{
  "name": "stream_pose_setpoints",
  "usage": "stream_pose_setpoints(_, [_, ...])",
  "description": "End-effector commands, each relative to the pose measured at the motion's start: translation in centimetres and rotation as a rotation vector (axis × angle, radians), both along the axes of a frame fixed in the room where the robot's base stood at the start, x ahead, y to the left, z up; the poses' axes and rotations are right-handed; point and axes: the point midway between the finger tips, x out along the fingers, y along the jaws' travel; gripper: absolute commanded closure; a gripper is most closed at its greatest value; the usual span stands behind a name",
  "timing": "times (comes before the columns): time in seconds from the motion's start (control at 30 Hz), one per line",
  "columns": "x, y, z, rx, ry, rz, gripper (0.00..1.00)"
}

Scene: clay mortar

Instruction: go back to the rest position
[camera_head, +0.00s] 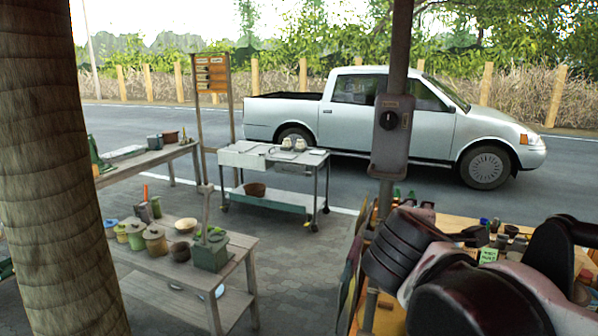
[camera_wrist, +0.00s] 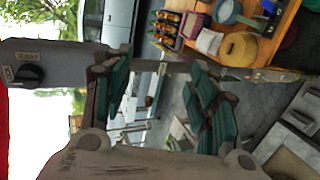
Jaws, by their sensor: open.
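My gripper (camera_wrist: 160,100) shows in the wrist view with its two green-padded fingers spread apart. The gap between them is empty, and only the background paving and a distant cart show through it. In the head view my dark arm is folded at the lower right, in front of a wooden table (camera_head: 458,228). I cannot clearly make out the fingers there.
A post with a grey switch box (camera_head: 391,135) stands close to my arm; the box also shows in the wrist view (camera_wrist: 55,80). A wooden bench (camera_head: 235,262) with pots is at left, a metal cart (camera_head: 270,158) behind. Paving between is clear. A pickup (camera_head: 350,115) is parked beyond.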

Motion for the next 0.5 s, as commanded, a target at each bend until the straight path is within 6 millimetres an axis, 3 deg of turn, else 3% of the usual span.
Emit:
stream_pose_setpoints(0.03, [-0.9, -0.7, -3.3, 0.066, 0.009, -0.031, 0.46])
stream_pose_setpoints(0.1, [-2.0, -1.2, -6.4, 0.167, 0.022, -0.074, 0.46])
stream_pose_setpoints(0.27, [-4.8, -2.0, -13.5, 0.400, 0.047, -0.180, 0.46])
stream_pose_setpoints(0.5, [-8.8, -1.5, -23.4, 0.746, 0.074, -0.342, 0.46])
